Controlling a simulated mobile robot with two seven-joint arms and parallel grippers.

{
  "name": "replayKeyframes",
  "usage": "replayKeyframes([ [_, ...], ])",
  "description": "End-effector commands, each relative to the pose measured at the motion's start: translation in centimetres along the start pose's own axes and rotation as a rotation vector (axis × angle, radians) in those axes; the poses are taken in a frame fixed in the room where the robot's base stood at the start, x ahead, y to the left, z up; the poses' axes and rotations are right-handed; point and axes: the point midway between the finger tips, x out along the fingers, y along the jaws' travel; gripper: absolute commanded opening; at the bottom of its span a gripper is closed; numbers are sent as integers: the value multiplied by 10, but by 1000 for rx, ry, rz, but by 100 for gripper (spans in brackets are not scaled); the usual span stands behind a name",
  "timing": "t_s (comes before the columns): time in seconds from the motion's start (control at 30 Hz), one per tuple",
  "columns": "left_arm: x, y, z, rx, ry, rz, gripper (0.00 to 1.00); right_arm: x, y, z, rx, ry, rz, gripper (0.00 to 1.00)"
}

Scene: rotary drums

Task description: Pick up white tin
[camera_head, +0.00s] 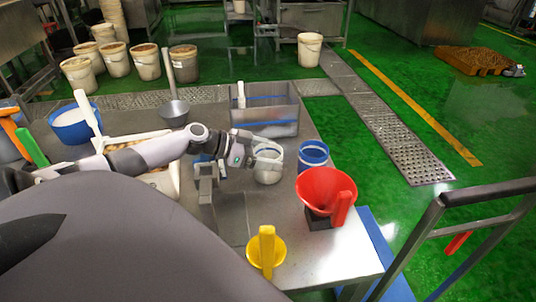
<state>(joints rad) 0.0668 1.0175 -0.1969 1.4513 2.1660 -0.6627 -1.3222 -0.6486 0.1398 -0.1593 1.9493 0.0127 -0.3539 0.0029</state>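The white tin (268,176) stands upright on the metal table, right of the middle, just left of a blue-and-white tin (313,156). My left arm reaches in from the left, and my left gripper (268,155) is at the tin's upper part. The pale fingers overlap the tin's rim and partly hide it. Fingers and tin are close in colour, so I cannot tell whether they are closed on it or only around it. My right gripper is not in view.
A red funnel (324,188) on a dark block and a yellow scoop (266,250) are near the table's front right. A grey bin (265,115) is behind the tin. A metal ladle (173,110) and a blue tub (72,122) are further left. A railing (430,215) stands at right.

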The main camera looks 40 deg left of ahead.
Motion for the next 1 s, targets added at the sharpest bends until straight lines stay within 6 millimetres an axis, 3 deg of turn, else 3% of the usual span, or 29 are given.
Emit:
replayKeyframes([
  [0.03,0,0,0,0,0,1,48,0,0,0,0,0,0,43],
  [0.07,0,0,0,0,0,1,41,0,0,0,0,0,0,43],
  [0.37,-1,0,-2,0,1,0,41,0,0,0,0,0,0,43],
  [0.57,-6,0,-15,2,1,0,41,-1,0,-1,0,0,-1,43],
  [0.77,-20,0,-49,7,1,-1,41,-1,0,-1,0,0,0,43],
  [1.0,-44,0,-105,8,2,-1,41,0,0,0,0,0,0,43],
])
